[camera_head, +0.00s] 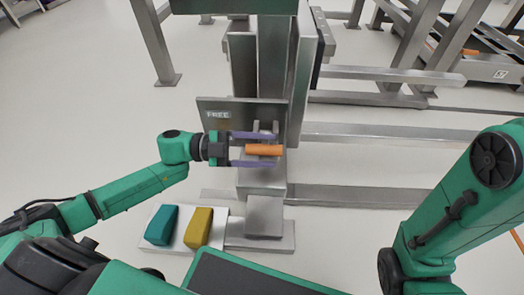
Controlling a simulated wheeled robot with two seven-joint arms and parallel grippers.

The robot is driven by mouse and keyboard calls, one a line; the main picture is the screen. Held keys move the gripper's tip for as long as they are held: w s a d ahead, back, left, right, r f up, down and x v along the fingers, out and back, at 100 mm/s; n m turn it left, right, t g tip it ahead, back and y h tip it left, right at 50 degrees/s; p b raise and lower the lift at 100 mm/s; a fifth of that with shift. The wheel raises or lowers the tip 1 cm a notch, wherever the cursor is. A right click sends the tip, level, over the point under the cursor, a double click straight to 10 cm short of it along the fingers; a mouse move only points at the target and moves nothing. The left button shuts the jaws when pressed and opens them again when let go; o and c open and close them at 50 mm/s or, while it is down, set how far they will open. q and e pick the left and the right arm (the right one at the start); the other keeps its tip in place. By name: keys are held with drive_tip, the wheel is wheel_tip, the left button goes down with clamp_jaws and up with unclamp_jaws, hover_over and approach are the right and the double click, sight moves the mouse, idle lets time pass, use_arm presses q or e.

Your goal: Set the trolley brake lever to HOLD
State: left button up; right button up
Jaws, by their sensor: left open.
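The brake lever (264,150) has an orange grip that lies level in front of a grey metal column. A metal plate (225,106) behind it carries a label that seems to read FREE. My left gripper (262,149) comes in from the left with its two purple fingers above and below the orange grip. The fingers are open around the grip, and I cannot tell whether they touch it. The lower part of the lever's mount is partly hidden by the fingers. My right arm is at the right, but its gripper is out of view.
A white tray (153,257) on the floor holds a teal block (161,225) and a yellow block (198,228), left of the column's foot (262,235). Metal rails (370,195) run to the right of the column.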

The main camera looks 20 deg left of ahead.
use_arm(q)
clamp_jaws()
idle(1.4)
